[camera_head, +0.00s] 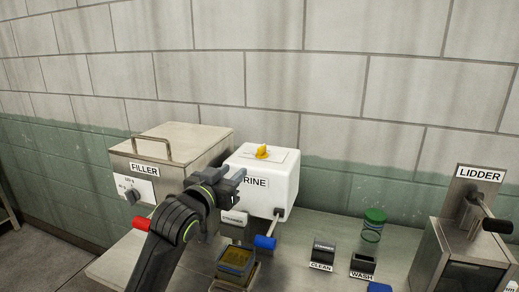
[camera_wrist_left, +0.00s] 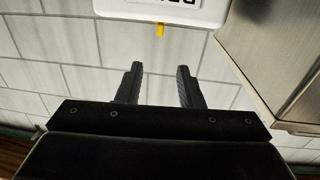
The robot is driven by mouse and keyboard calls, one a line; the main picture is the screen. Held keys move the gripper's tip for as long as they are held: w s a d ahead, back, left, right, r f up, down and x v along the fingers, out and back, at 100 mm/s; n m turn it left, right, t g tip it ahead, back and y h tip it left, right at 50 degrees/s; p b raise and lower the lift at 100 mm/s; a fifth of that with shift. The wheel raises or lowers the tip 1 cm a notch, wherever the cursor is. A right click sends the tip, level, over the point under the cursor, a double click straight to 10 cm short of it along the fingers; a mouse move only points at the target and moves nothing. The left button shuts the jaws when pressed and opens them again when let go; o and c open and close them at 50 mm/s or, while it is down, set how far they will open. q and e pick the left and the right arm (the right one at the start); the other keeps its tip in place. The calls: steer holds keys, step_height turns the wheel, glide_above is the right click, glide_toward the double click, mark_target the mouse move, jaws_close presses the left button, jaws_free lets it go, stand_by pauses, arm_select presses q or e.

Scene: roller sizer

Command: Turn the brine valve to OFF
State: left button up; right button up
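The white brine box (camera_head: 283,190) stands on the counter, its label partly hidden behind my left gripper. A yellow knob (camera_head: 263,152) sits on a pale plate on top of the box. A blue-handled lever (camera_head: 265,242) hangs from a metal spout at the box's front right. My left gripper (camera_head: 239,178) is in front of the box's left side, empty. In the left wrist view its two fingers (camera_wrist_left: 159,85) are apart. The box (camera_wrist_left: 165,10) shows beyond them with a small yellow part (camera_wrist_left: 160,30). No OFF marking is readable. My right gripper is out of view.
The metal filler box (camera_head: 180,150) with a dial (camera_head: 132,196) stands left. A small tray (camera_head: 235,262) sits below the spout. CLEAN (camera_head: 322,255) and WASH (camera_head: 363,264) holders, a green-lidded jar (camera_head: 373,225) and the lidder (camera_head: 462,245) stand right.

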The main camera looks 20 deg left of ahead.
mark_target(259, 150)
arm_select(q)
steer(key=w+p, duration=0.1)
steer(key=w, duration=0.4)
steer(key=w+d+p, duration=0.1)
steer(key=w, duration=0.3)
steer(key=w+p, duration=0.2)
steer(key=w, duration=0.3)
steer(key=shift+w+d, duration=0.3)
steer(key=shift+d, duration=0.1)
steer(key=shift+w+d+f+p, duration=0.15)
steer(key=shift+w+p, duration=0.15)
steer(key=shift+w, duration=0.65)
jaws_close()
